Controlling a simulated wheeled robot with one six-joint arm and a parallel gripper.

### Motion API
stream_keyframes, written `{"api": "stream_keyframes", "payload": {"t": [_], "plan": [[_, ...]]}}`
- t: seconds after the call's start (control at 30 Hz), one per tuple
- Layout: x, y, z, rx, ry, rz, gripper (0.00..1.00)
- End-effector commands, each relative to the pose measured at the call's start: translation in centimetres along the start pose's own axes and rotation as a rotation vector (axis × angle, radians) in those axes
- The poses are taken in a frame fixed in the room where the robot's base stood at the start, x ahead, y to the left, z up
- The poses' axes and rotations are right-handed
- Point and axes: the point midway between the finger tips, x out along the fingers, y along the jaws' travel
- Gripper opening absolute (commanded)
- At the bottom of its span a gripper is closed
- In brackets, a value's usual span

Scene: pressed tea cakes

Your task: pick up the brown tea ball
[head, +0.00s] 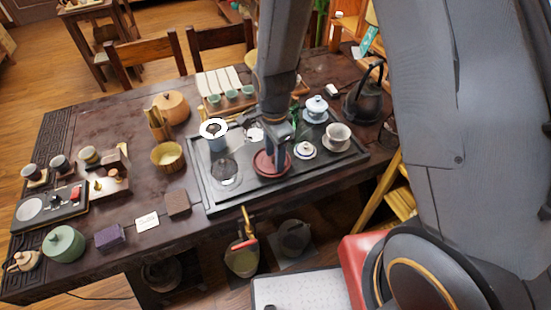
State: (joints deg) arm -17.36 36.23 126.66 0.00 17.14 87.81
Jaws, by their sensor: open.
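My gripper (279,165) points down over a round reddish-brown dish (261,165) on the black tea tray (205,190). Its jaws are open, with the fingertips at or just above the dish. I cannot make out a brown tea ball; the fingers and wrist cover part of the dish, and anything small there is hidden. I cannot tell whether the fingers touch anything.
On the tray, a lidded white bowl (305,150), a white cup (337,137) and a blue-white lidded pot (317,108) stand right of my gripper. A brown square block (177,203) and a wooden bowl (167,156) lie to the left. A dark kettle (364,100) stands at right.

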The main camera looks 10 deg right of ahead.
Motion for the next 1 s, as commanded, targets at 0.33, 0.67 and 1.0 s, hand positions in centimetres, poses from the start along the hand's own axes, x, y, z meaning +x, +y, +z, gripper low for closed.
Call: {"api": "stream_keyframes", "payload": {"t": [0.33,0.67,1.0], "plan": [[0.06,-0.02,-0.01,0.0,0.0,-0.001,0.23],[0.05,-0.01,-0.01,0.0,0.0,-0.001,0.0],[-0.66,-0.11,-0.01,0.0,0.0,-0.003,0.0]]}}
